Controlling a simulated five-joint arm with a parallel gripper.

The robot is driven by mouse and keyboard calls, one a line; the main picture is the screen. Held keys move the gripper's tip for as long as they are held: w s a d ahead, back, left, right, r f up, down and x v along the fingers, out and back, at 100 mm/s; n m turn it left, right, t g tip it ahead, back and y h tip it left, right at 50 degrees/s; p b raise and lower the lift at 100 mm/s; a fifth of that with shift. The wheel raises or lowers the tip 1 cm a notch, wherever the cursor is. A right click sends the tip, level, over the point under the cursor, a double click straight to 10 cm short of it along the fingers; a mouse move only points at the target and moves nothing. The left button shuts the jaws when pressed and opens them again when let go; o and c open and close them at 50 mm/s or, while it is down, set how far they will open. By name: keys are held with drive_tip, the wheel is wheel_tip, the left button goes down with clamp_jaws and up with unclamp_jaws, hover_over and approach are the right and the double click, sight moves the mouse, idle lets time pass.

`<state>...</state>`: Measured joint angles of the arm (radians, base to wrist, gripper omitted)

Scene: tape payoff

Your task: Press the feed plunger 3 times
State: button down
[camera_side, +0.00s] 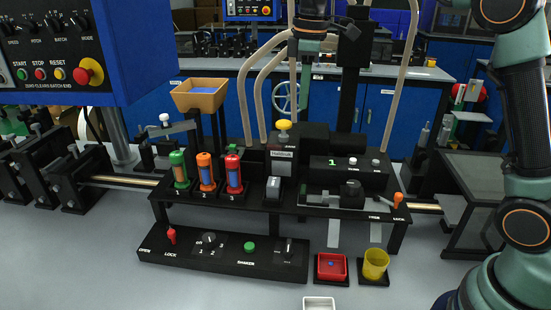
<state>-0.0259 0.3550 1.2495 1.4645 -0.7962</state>
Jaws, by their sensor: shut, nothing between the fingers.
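A yellow round knob (284,125), which looks like the feed plunger, stands on top of a grey and black unit (282,160) in the middle of the bench fixture. Its lettering is too small to read surely. My gripper (306,90) hangs from the top of the picture, pointing down, above and slightly right of the knob. Its fingers look closed and empty, and seem apart from the knob. A black box (347,173) right of the unit shows a green "1".
Curved pale tubes (264,85) rise close to my gripper, and a black post (348,95) stands to its right. Green, orange and red canisters (233,173) stand left of the unit. In front are a switch panel (222,252), a red tray (331,267) and a yellow cup (375,264).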

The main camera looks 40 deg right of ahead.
wheel_tip(320, 180, up, 7)
drive_tip(key=shift+s+r, duration=0.15)
drive_tip(key=shift+s, duration=0.1)
idle(2.8)
drive_tip(key=s+f+m+t, duration=0.2)
drive_tip(key=s+f+m, duration=0.2)
drive_tip(key=s, duration=0.5)
drive_tip(key=s+d+f+m+t, duration=0.1)
drive_tip(key=s+f+m+t, duration=0.1)
drive_tip(key=s+f+m, duration=0.3)
drive_tip(key=s+f, duration=0.3)
drive_tip(key=s, duration=0.1)
drive_tip(key=shift+t, duration=0.4)
drive_tip(key=shift+d, duration=0.1)
